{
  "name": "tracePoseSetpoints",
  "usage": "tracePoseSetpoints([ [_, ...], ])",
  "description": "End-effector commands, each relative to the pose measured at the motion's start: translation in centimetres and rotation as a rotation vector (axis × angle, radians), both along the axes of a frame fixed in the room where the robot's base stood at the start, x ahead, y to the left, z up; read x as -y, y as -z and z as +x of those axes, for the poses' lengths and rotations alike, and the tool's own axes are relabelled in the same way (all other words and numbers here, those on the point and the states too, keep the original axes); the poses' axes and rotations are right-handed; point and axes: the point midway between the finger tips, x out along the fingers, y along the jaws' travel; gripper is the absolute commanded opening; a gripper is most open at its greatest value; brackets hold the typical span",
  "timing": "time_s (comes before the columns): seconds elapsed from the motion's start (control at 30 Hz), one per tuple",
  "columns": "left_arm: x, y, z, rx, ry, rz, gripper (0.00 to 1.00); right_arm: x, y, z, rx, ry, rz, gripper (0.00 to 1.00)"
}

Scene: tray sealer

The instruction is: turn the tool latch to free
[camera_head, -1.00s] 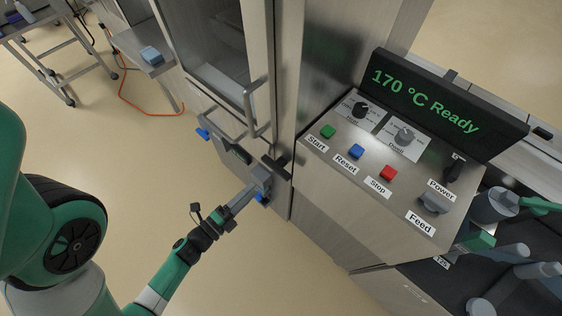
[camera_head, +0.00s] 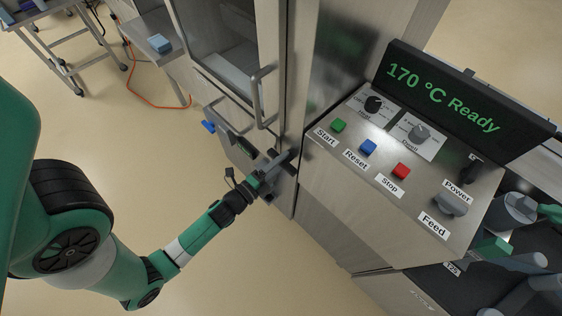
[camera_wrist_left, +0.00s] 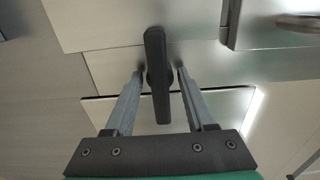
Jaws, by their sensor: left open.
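The tool latch, a dark bar handle (camera_head: 287,158), sits on the low front of the steel machine, below the door handle. In the left wrist view the latch (camera_wrist_left: 157,80) stands upright in the picture, between the two grey fingers. My left gripper (camera_head: 270,173) is at the latch, and its arm hides part of the area around it. In the left wrist view my left gripper (camera_wrist_left: 160,74) is open around the bar, with a small gap at the right finger; contact at the left finger is unclear.
The control panel (camera_head: 385,205), with green, blue and red buttons and knobs, stands to the right of the latch. Its display (camera_head: 450,100) reads 170 °C Ready. A door handle (camera_head: 262,98) sticks out just above.

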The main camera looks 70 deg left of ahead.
Motion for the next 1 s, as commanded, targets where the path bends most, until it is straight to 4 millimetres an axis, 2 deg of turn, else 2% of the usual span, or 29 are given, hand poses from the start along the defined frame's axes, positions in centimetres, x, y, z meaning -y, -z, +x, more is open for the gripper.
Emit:
tracePoseSetpoints([
  [0.07, 0.01, 0.01, -0.02, 0.000, 0.000, 0.000, 0.51, 0.00, -0.01, -0.01, 0.000, 0.000, 0.000, 0.50],
  [0.3, 0.02, 0.01, -0.05, 0.000, 0.000, 0.000, 0.08, 0.00, 0.00, 0.00, 0.000, 0.000, 0.000, 0.50],
  [0.37, 0.02, 0.01, -0.05, 0.000, 0.000, 0.000, 0.00, 0.00, 0.00, 0.00, 0.000, 0.000, 0.000, 0.50],
  [0.73, 0.03, -0.04, -0.05, 0.013, 0.000, -0.028, 0.00, 0.00, -0.16, 0.00, 0.000, 0.000, 0.000, 0.50],
  [1.0, 0.02, -0.13, -0.05, 0.074, 0.000, -0.155, 0.00, 0.00, -0.79, 0.00, 0.000, 0.000, 0.000, 0.50],
])
